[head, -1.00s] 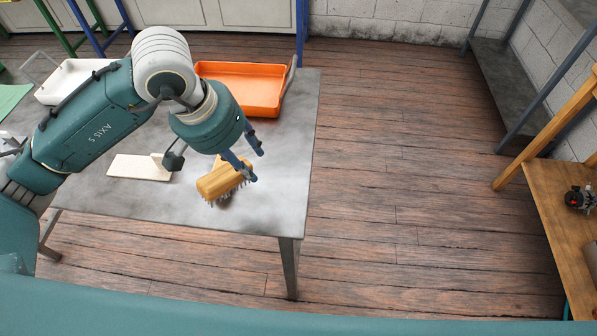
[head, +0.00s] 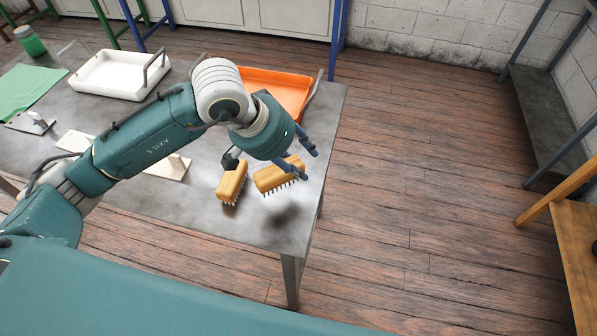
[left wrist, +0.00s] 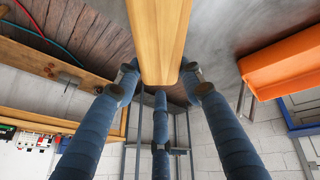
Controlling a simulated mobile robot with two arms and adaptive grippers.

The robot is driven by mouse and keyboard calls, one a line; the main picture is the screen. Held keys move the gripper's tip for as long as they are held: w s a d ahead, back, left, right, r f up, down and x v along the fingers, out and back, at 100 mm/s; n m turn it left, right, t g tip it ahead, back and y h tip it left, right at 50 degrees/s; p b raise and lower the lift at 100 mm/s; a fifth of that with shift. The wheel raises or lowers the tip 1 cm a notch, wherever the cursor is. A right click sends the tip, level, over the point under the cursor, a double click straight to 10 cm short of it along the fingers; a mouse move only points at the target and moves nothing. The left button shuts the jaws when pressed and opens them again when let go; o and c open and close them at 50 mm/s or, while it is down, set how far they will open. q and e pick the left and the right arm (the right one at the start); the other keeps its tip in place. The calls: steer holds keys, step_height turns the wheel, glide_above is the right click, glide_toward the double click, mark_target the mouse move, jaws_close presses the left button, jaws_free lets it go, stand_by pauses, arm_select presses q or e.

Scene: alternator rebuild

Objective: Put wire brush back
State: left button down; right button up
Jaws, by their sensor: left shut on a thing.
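My left gripper (head: 297,163) is shut on a wire brush (head: 277,176) with a yellow wooden back and dark bristles pointing down. A shadow on the table below it shows the brush is held above the surface. In the left wrist view, the wooden back of the held brush (left wrist: 159,40) lies between the blue fingers (left wrist: 160,82). A second, similar brush (head: 232,184) is just left of the held one, bristles down, apparently on the table. My right gripper is not in view.
The grey metal table (head: 225,222) also holds an orange tray (head: 272,78), a white tray (head: 110,88), pale stands with upright posts (head: 165,168) and a green cloth (head: 28,92). The table's right edge is close to the held brush. Open wooden floor lies beyond it.

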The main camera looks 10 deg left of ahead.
arm_select(q)
step_height(320, 180, down, 3)
steer(key=shift+r, duration=0.1)
step_height(320, 180, down, 3)
steer(key=shift+f+p, duration=0.2)
steer(key=shift+p, duration=0.4)
steer(key=shift+f, duration=0.15)
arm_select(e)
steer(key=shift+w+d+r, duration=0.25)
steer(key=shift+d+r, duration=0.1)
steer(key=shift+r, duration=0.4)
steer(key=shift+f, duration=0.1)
arm_select(q)
steer(key=shift+f+b, duration=0.15)
steer(key=shift+b, duration=0.15)
steer(key=c, duration=1.1)
jaws_free()
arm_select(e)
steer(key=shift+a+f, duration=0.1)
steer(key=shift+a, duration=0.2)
